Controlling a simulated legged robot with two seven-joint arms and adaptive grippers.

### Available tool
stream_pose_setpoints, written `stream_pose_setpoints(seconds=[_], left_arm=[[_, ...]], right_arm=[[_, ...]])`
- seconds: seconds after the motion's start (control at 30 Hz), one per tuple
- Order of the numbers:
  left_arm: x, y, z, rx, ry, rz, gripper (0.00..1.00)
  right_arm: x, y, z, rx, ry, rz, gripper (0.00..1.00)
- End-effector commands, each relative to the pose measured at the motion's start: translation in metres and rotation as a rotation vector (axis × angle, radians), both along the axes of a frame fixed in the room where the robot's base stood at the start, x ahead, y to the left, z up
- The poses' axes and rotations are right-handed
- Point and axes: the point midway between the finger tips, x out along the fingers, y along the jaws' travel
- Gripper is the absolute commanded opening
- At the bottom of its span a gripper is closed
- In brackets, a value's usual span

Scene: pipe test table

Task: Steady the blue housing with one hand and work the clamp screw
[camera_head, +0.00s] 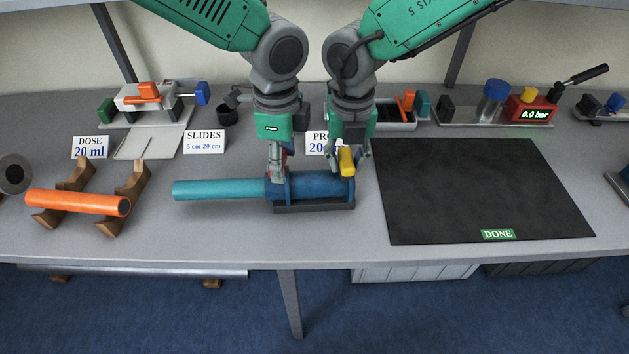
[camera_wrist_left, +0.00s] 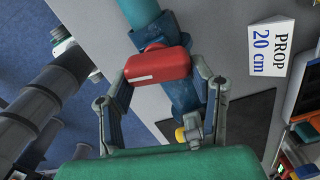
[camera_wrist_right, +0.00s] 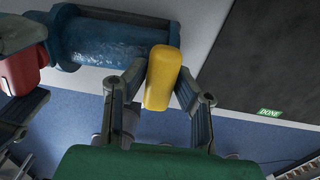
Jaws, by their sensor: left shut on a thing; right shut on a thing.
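The blue housing (camera_head: 313,185) sits on a dark base at the middle of the table, with a teal pipe (camera_head: 217,189) running out to its left. My left gripper (camera_head: 278,170) is shut on a red block (camera_wrist_left: 158,65) at the housing's left end; in the left wrist view its fingers lie on both sides of the block. My right gripper (camera_head: 349,165) is shut on the yellow handle of the clamp screw (camera_head: 346,160), above the housing's right end. In the right wrist view the yellow handle (camera_wrist_right: 162,78) stands between the fingers. The screw's shaft is hidden.
An orange pipe (camera_head: 78,202) lies on wooden cradles at the left. A black mat (camera_head: 480,190) with a DONE label (camera_head: 497,235) is clear at the right. A PROP sign (camera_wrist_left: 268,48) stands behind the housing, partly covered. Several devices line the table's back.

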Motion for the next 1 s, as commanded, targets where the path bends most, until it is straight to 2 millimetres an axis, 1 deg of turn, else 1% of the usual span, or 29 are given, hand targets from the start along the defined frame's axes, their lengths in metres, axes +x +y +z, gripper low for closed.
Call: stream_pose_setpoints(seconds=[0.03,0.17,0.37,0.4,0.43,0.47,0.8,0.87,0.97,1.0], left_arm=[[-0.001,-0.006,0.002,-0.014,-0.002,-0.003,0.14],[-0.001,-0.006,0.001,-0.014,-0.002,-0.019,0.14],[-0.003,-0.006,0.002,-0.014,-0.001,-0.236,0.14],[-0.003,-0.005,0.002,-0.013,-0.003,-0.247,0.56],[-0.003,-0.005,0.002,-0.013,-0.003,-0.245,0.66],[-0.003,-0.005,0.002,-0.012,-0.002,-0.244,0.73],[-0.003,-0.002,0.003,-0.006,0.0,-0.239,0.73],[-0.003,-0.002,0.008,-0.006,-0.001,-0.238,0.73],[-0.002,-0.002,0.023,-0.007,-0.004,-0.237,0.73],[-0.002,-0.002,0.031,-0.007,-0.004,-0.239,0.73]], right_arm=[[-0.001,0.006,0.001,0.014,-0.003,0.002,0.0],[-0.001,0.006,0.001,0.014,-0.003,0.002,0.0],[-0.001,0.006,0.001,0.014,-0.003,0.002,0.0],[-0.001,0.006,0.001,0.014,-0.004,0.002,0.0],[0.0,0.006,0.001,0.014,-0.004,0.002,0.0],[0.0,0.006,0.001,0.013,-0.004,0.002,0.0],[0.0,0.002,0.001,0.006,-0.003,0.001,0.0],[0.0,0.002,0.001,0.005,-0.003,0.001,0.0],[0.0,0.002,0.001,0.004,-0.003,0.001,0.0],[0.0,0.002,0.001,0.004,-0.003,0.001,0.0]])
